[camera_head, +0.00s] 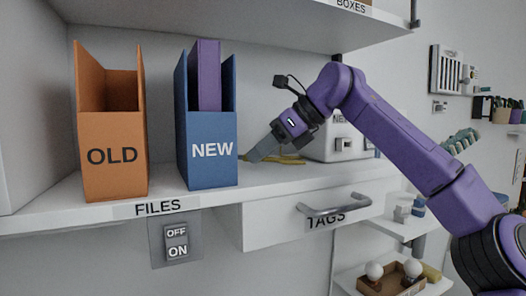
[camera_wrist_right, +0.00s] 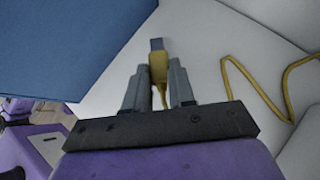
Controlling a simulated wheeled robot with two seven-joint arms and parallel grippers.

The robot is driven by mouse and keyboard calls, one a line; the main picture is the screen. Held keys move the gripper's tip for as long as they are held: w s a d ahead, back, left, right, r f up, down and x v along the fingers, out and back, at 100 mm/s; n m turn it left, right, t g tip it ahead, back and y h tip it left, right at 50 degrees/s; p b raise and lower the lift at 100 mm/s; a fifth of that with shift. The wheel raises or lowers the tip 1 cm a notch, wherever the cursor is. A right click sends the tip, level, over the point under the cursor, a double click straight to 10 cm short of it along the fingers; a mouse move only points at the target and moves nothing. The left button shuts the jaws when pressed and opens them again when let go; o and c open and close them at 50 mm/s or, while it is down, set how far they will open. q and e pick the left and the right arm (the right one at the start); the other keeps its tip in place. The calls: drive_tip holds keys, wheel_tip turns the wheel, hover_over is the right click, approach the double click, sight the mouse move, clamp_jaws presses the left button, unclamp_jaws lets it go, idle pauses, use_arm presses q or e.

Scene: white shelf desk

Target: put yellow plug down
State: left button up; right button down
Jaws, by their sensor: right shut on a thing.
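The yellow plug (camera_wrist_right: 158,68) shows in the right wrist view, with a grey tip pointing away from me. My right gripper (camera_wrist_right: 160,85) is shut on it, one finger on each side. In the head view my right gripper (camera_head: 258,152) is low over the shelf, just right of the blue NEW file box. The plug itself is hard to make out there. A yellow cable (camera_wrist_right: 285,85) lies in bends on the white surface at the right of the wrist view, and part of it shows behind the gripper in the head view (camera_head: 290,160). My left gripper is not in view.
The blue NEW box (camera_head: 210,172), holding a purple file (camera_head: 205,75), stands close left of the gripper. The orange OLD box (camera_head: 113,175) is farther left. A white device (camera_head: 340,142) stands behind right. The TAGS drawer (camera_head: 280,221) is below. Bare shelf lies in front of the gripper.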

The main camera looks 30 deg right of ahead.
drive_tip(key=shift+w+d+f+b, duration=0.1)
drive_tip(key=shift+f+b, duration=0.3)
drive_tip(key=shift+f, duration=0.25)
drive_tip(key=c, duration=1)
unclamp_jaws()
drive_tip(key=shift+o, duration=0.3)
drive_tip(key=shift+s+a+r, duration=0.1)
drive_tip(key=shift+s+a, duration=0.1)
drive_tip(key=shift+s, duration=0.05)
drive_tip(key=shift+w+d, duration=0.1)
